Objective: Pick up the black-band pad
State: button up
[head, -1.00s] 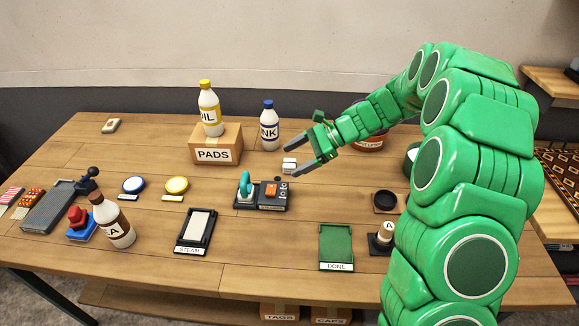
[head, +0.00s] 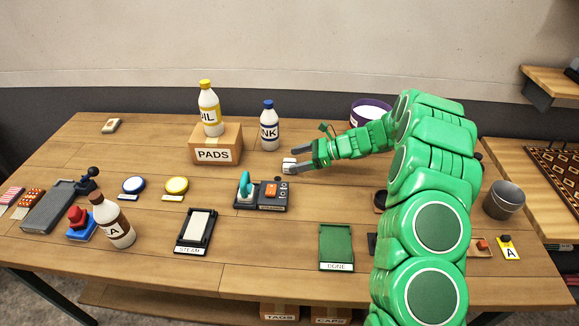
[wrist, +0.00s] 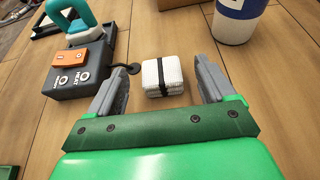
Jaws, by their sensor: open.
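The black-band pad (wrist: 163,77) is a white ribbed block with a black band around its middle. It rests on the wooden table, just ahead of and between my fingers in the wrist view. In the head view the pad (head: 288,161) shows as a small white patch at my fingertips, partly hidden by them. My gripper (head: 297,158) is low over the table and open, with one grey finger on each side of the pad. In the wrist view gaps show between the pad and both fingers.
A dark control box (wrist: 78,74) with an orange switch and a teal-handled iron (wrist: 70,18) stand left of the pad. The ink bottle (head: 269,128) and PADS box (head: 215,155) stand behind. A green DONE tray (head: 336,243) lies nearer the front, with bare wood between.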

aim_at(288, 162)
jog(key=shift+x, duration=3.1)
jog(key=shift+f, duration=0.15)
jog(key=c, duration=1)
